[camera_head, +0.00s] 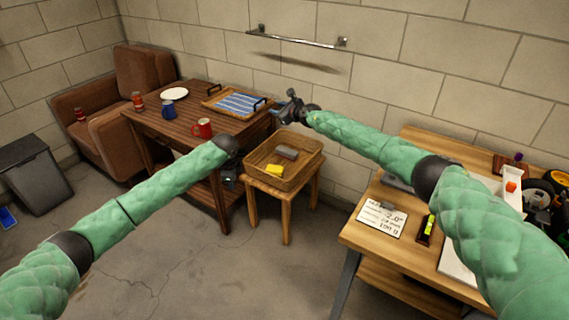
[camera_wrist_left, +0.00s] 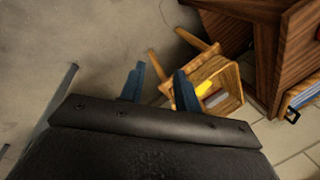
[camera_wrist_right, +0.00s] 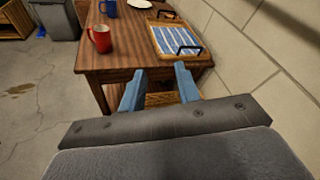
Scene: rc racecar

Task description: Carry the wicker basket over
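The wicker basket (camera_head: 268,178) sits on a small wooden stool (camera_head: 286,208) between the dark table and the workbench. It holds a yellow item (camera_head: 274,171) and a grey item (camera_head: 287,153). The basket also shows in the left wrist view (camera_wrist_left: 233,104), beyond the fingers. My left gripper (camera_head: 230,175) is left of the basket, apart from it; its fingers (camera_wrist_left: 158,88) are spread and empty. My right gripper (camera_head: 281,108) is above and behind the basket, near the table's right end; its fingers (camera_wrist_right: 160,90) are spread with nothing between them.
The dark wooden table (camera_head: 165,121) carries a striped tray (camera_head: 238,103), red mug (camera_head: 202,128), blue mug (camera_head: 168,108) and white plate (camera_head: 174,94). A workbench (camera_head: 352,235) stands at right. An armchair (camera_head: 110,105) and bin (camera_head: 36,172) are at left. The front floor is clear.

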